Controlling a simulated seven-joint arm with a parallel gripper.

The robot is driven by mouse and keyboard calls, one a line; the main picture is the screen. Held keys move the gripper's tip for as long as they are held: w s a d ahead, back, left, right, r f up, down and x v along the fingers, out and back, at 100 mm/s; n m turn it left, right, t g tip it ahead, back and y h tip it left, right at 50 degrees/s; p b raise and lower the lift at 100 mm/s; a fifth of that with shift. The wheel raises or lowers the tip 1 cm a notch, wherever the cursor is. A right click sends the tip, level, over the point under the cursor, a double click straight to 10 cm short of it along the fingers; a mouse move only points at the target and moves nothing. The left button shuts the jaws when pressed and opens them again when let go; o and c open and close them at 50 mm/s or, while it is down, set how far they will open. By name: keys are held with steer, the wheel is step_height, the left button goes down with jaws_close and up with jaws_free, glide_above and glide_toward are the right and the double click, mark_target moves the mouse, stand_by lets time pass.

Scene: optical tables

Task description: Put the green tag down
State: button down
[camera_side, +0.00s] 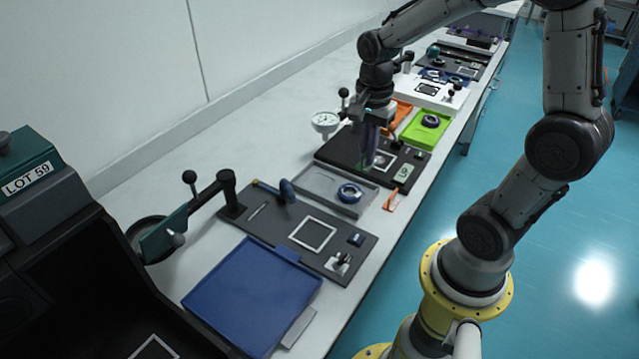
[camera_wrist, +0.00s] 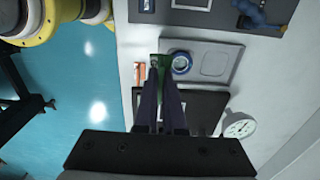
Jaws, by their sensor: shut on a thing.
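My gripper (camera_wrist: 161,72) is shut on the green tag (camera_wrist: 158,61), which shows between and just beyond the dark fingertips in the wrist view. In the side view my gripper (camera_side: 368,163) is over the black board (camera_side: 340,151), close to a white-outlined square (camera_side: 384,161). The fingers hide most of the tag there, with only a little green showing. I cannot tell whether the tag touches the board. A pale card with a digit (camera_side: 403,172) is on the board to the right of the fingers.
A grey tray (camera_side: 318,184) with a blue ring (camera_side: 350,192) lies nearer the camera. An orange piece (camera_side: 392,199) is at the table edge. A dial gauge (camera_side: 326,122) stands left of the board.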

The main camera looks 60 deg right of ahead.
step_height(320, 180, down, 3)
steer(key=w, duration=0.2)
glide_above(319, 184)
steer(key=f, duration=0.8)
steer(key=shift+s, duration=0.25)
steer(key=shift+w+d+f, duration=0.1)
steer(key=shift+w+f, duration=0.15)
steer(key=shift+f, duration=1.75)
steer(key=shift+f, duration=0.1)
steer(key=c, duration=1)
jaws_free()
